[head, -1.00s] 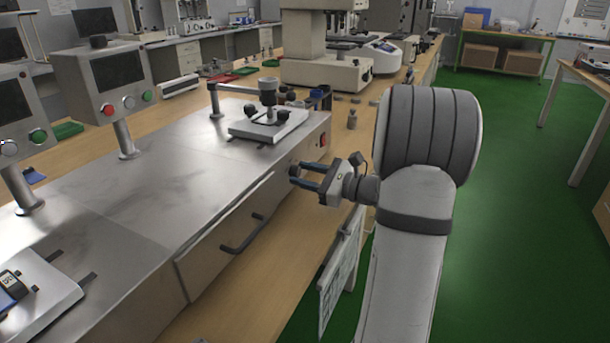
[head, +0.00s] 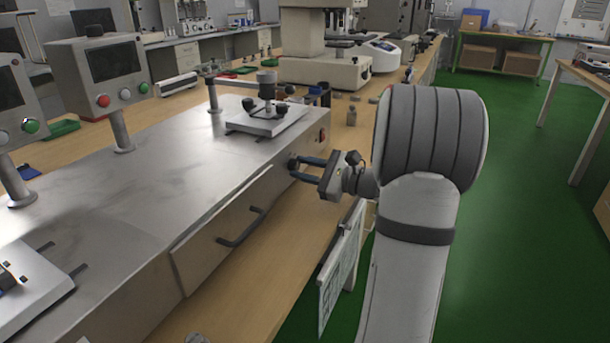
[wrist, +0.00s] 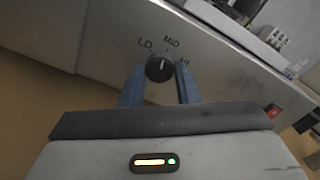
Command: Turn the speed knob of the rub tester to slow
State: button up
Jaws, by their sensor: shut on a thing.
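The rub tester (head: 150,180) is a long metal-topped bench unit on the left in the head view. Its black round speed knob (wrist: 159,68) shows in the wrist view on the grey end panel. The letters LO are to its left, MID above and HI to its right. A short pale mark on the knob points upward, roughly toward MID; its exact angle is hard to tell. My gripper (head: 302,162) reaches the panel from the right, its blue fingers shut on the knob, one on each side.
A red switch (wrist: 272,110) sits on the panel right of the knob. A drawer handle (head: 242,228) projects from the tester's front. A small metal weight (head: 351,117) stands on the wooden bench beyond. Green floor is clear at the right.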

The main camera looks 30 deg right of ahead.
jog(key=n+b, duration=0.1)
jog(key=b, duration=0.1)
jog(key=n+b, duration=0.4)
jog(key=shift+f, duration=0.25)
jog(key=n+b, duration=0.3)
jog(key=shift+r, duration=0.1)
jog(key=shift+r+n+b, duration=0.15)
jog(key=shift+n+b, duration=0.55)
jog(key=o, duration=1)
jog(key=shift+c, duration=0.2)
jog(key=shift+d+r, duration=0.1)
jog(key=p+v, duration=0.2)
jog(key=v, duration=0.5)
jog(key=shift+s+d+p, duration=0.2)
jog(key=shift+p, duration=0.1)
jog(key=shift+s, duration=0.1)
